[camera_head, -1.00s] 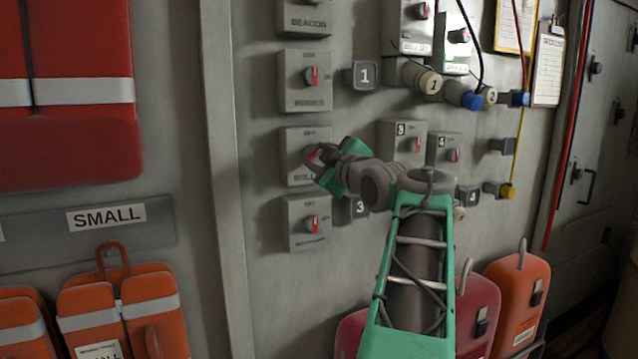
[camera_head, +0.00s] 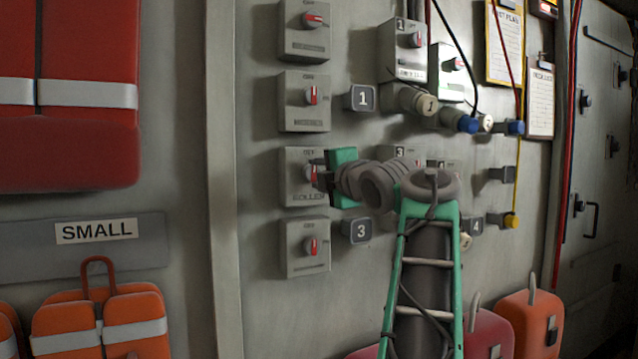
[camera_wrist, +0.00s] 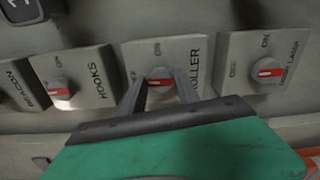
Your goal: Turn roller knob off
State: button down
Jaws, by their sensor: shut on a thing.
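The ROLLER switch box (camera_head: 304,198) is a grey wall box in a column of similar ones. Its round knob (camera_wrist: 160,76) has a red mark lying along the box's length, toward the OFF label; the ON label is at the box's side. My gripper (camera_head: 318,175) reaches the box from the right in the head view, with its green body turned upright. In the wrist view its two grey fingers (camera_wrist: 160,90) are shut on the knob, one on each side. The fingers partly hide the box's lettering and OFF label.
HOOKS (camera_wrist: 85,77) and WORK LAMP (camera_wrist: 266,68) boxes flank the ROLLER box closely. The BEACON box (camera_head: 306,38) is at the column's top. Numbered plugs and cables (camera_head: 415,100) hang to the right, and orange packs (camera_head: 105,325) are at lower left.

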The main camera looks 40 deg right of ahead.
jog(key=shift+n, duration=0.5)
jog(key=c, duration=0.9)
grip_release()
jog(key=shift+s, duration=0.1)
jog(key=b+v, duration=0.1)
jog(key=v, duration=0.6)
jog(key=shift+s, duration=0.3)
jog(key=shift+a, duration=0.15)
